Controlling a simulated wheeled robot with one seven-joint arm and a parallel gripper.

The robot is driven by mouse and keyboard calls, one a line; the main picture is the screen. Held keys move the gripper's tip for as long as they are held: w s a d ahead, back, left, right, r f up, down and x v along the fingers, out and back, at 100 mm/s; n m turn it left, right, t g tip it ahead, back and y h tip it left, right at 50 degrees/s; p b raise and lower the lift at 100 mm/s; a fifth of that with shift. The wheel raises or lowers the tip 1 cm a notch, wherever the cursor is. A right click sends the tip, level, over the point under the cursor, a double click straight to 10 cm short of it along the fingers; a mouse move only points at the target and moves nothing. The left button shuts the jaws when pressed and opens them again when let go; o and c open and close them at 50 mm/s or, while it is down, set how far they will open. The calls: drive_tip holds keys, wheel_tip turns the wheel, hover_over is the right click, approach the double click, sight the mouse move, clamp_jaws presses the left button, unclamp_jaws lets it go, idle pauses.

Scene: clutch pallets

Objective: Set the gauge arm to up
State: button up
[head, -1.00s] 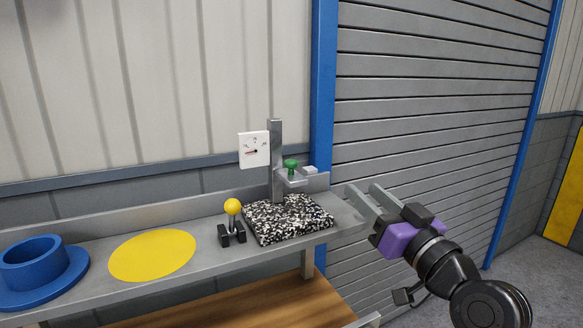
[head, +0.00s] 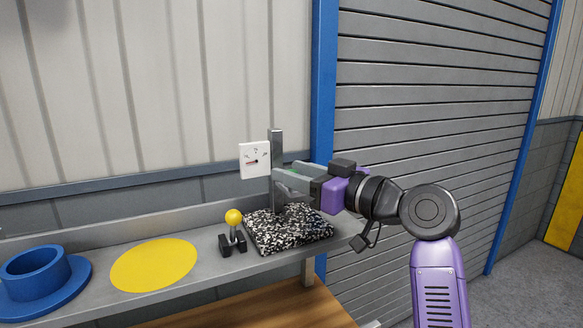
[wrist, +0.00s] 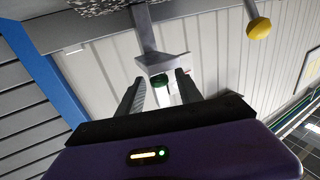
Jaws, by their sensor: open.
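The gauge stand has a grey upright post (head: 276,155) on a speckled black-and-white block (head: 290,232). A white dial (head: 254,160) is beside the post. I cannot tell whether either finger touches the knob.
A yellow-ball lever (head: 234,220) stands left of the speckled block. A yellow disc (head: 154,265) and a blue flanged cup (head: 40,275) are farther left on the grey shelf (head: 100,247). A blue post (head: 322,80) and grey shutter (head: 430,90) are behind.

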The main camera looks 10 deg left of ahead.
drive_tip(key=shift+w+a, duration=0.25)
drive_tip(key=shift+a, duration=0.15)
drive_tip(key=shift+c, duration=0.4)
clamp_jaws()
idle(0.8)
